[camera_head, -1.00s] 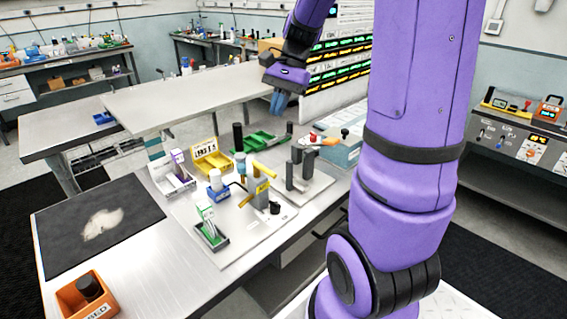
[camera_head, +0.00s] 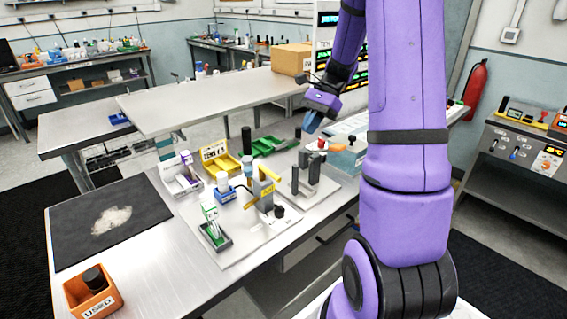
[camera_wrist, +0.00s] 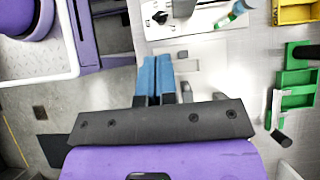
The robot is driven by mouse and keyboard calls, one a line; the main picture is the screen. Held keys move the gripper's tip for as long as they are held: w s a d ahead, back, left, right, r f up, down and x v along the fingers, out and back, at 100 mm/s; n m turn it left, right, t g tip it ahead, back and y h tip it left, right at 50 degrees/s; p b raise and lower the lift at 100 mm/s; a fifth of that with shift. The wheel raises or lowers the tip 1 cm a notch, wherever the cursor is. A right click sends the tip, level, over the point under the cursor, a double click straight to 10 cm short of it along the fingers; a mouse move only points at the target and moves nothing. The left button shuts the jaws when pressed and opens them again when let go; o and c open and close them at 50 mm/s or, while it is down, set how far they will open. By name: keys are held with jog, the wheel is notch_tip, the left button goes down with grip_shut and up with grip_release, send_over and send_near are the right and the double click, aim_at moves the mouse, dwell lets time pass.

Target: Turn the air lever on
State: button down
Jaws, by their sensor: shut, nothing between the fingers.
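My gripper (camera_head: 313,121) is above the far right part of the bench, near the grey-white box with a red knob (camera_head: 322,144). In the wrist view my gripper's blue fingers (camera_wrist: 154,76) are together and hold nothing, pointing down over the bench. A fixture with yellow bars (camera_head: 265,188) stands on a light plate, left of and nearer than the gripper. A dark two-post fixture (camera_head: 309,165) stands beside it. An orange lever-like piece (camera_head: 325,148) lies by the red knob. I cannot tell which part is the air lever; no readable label marks it.
A yellow tray (camera_head: 218,163) and green tray (camera_head: 268,146) sit behind the fixtures. A small green holder (camera_head: 216,238), dark mat (camera_head: 75,240) and orange USED bin (camera_head: 93,300) are at the left and front. A raised shelf (camera_head: 200,105) stands behind.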

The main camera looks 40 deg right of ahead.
aim_at(269, 172)
jog(key=a+r+x, duration=0.1)
jog(key=a+x, duration=0.1)
jog(key=x, duration=1.1)
jog(key=shift+r, duration=0.3)
jog(key=shift+s, duration=0.15)
